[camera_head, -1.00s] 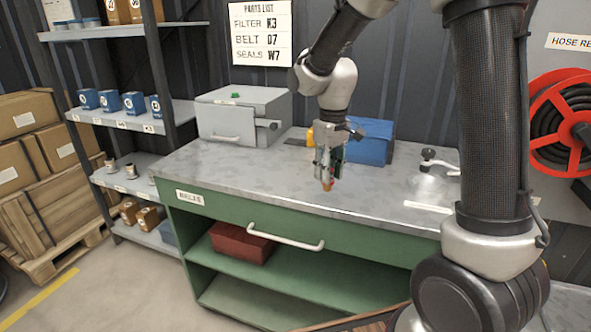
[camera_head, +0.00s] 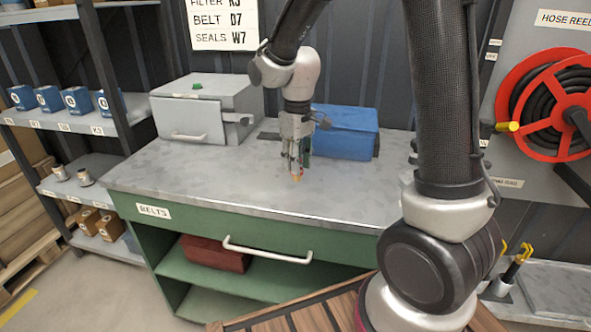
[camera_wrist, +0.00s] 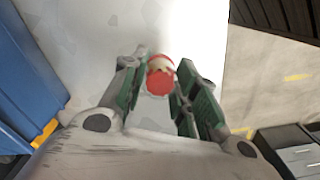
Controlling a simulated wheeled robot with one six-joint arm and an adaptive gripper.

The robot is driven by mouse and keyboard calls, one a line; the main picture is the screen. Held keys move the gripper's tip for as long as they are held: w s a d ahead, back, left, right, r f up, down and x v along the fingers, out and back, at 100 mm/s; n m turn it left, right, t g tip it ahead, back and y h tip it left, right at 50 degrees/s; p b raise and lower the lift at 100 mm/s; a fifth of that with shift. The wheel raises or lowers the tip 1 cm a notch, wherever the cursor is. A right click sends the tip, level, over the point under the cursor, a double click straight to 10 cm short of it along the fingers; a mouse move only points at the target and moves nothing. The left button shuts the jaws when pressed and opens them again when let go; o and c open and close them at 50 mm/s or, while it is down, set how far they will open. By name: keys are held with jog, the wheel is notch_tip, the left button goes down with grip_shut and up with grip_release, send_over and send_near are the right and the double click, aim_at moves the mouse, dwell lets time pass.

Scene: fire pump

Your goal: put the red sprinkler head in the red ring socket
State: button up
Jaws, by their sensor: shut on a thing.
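My gripper (camera_head: 297,165) is above the grey top of the green workbench, pointing down. In the wrist view my gripper (camera_wrist: 160,85) is shut on the red sprinkler head (camera_wrist: 160,78), which has a red round face and a pale part beyond it. In the head view only a small orange-red tip of the sprinkler head (camera_head: 296,178) shows below the fingers. I cannot make out a red ring socket in either view.
A blue box (camera_head: 345,132) stands on the bench (camera_head: 220,170) right behind my gripper. A grey metal case (camera_head: 190,110) stands at the back left. A red hose reel (camera_head: 548,105) hangs at right. The bench's front left is clear.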

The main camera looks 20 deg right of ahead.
jog(key=shift+f, duration=1.4)
jog(key=o, duration=1)
jog(key=shift+f, duration=0.15)
